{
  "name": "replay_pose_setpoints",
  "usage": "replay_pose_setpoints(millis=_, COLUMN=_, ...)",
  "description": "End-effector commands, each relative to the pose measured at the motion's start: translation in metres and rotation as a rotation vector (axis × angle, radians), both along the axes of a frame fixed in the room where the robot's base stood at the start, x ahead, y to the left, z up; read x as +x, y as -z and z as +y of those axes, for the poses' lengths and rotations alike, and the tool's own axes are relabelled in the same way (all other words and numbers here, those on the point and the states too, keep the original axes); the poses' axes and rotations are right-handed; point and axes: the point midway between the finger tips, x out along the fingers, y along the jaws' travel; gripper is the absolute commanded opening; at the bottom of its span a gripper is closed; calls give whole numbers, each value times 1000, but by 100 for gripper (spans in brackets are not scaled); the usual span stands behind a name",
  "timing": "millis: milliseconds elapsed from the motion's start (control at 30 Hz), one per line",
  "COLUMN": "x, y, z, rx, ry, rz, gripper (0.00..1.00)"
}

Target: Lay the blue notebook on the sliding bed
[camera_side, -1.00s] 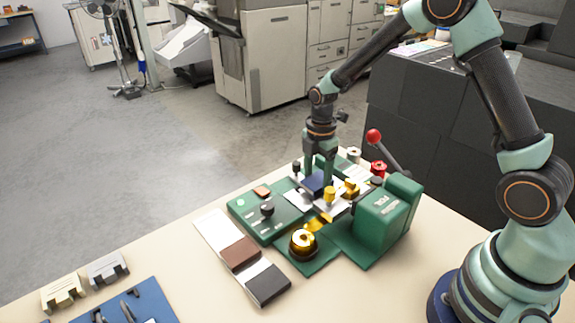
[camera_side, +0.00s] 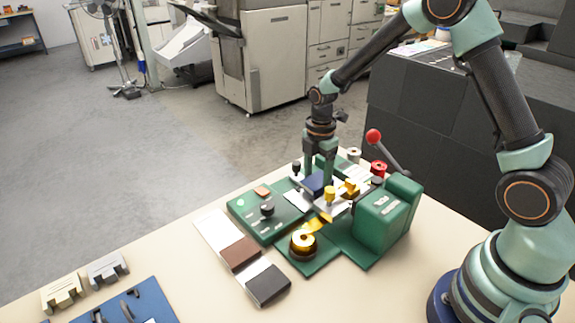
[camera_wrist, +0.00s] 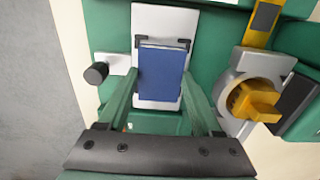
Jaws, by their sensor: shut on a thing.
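The blue notebook (camera_wrist: 162,74) is a small flat book held between the two fingertips of my gripper (camera_wrist: 162,44). In the wrist view it lies over the pale plate of the sliding bed (camera_wrist: 163,17), roughly in line with it. In the side view the notebook (camera_side: 317,184) is low at the bed, partly hidden by my gripper (camera_side: 318,172). The bed (camera_side: 297,201) is part of a green machine (camera_side: 383,222). I cannot tell whether the notebook touches the bed.
A yellow clamp knob (camera_wrist: 255,102) stands close to the right of my gripper, and a black knob (camera_wrist: 96,73) to the left. A red-balled lever (camera_side: 374,136) rises behind. Brown and dark notebooks (camera_side: 268,285) lie in front. A blue mat (camera_side: 150,297) lies front left.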

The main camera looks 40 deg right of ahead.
Motion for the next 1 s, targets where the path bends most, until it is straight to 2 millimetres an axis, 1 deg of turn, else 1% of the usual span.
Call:
replay_pose_setpoints(millis=267, x=0, y=1, z=0, rx=0, ry=0, rz=0, gripper=18)
replay_pose_setpoints(millis=933, x=0, y=13, z=0, rx=0, ry=0, rz=0, gripper=18)
replay_pose_setpoints(millis=967, x=0, y=13, z=0, rx=0, ry=0, rz=-1, gripper=78)
replay_pose_setpoints(millis=1000, x=0, y=13, z=0, rx=0, ry=0, rz=-1, gripper=79)
